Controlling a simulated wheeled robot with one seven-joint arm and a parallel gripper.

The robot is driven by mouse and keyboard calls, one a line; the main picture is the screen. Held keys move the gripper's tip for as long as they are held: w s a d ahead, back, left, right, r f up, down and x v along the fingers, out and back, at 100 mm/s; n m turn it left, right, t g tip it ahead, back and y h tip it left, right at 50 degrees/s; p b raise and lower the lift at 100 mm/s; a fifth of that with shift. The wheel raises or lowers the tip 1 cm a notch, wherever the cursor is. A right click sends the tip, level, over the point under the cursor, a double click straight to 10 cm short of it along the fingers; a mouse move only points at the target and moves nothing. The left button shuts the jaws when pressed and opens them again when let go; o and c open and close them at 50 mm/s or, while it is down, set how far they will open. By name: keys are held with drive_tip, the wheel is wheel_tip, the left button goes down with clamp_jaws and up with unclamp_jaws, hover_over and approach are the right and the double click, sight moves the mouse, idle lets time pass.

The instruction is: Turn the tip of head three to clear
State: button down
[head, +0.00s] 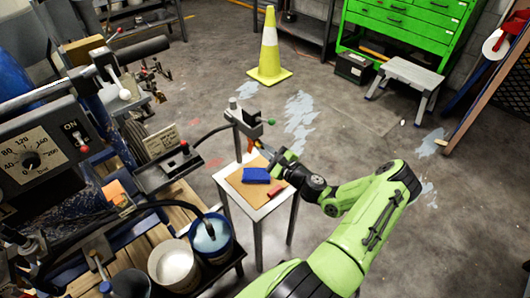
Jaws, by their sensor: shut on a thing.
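A spray head (248,126) on an upright metal post stands above a small side table (240,201). A small orange tip (250,145) sits at its lower side. My gripper (261,148) reaches in from the right and is shut at this tip, and the jaws partly hide it. The tip's exact angle is too small to tell. A blue block (256,175) and a red block (276,191) lie on the brown board on the table. No head number can be read.
The striper machine (75,195) with its gauge panel fills the left side. A white bucket (172,266) and a blue-filled bucket (211,239) stand in front. A yellow cone (269,50), green cabinet (408,22) and step stool (410,75) stand behind.

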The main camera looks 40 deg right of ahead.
drive_tip(key=shift+n, duration=0.8)
drive_tip(key=shift+n+b, duration=3.1)
drive_tip(key=shift+n, duration=1.4)
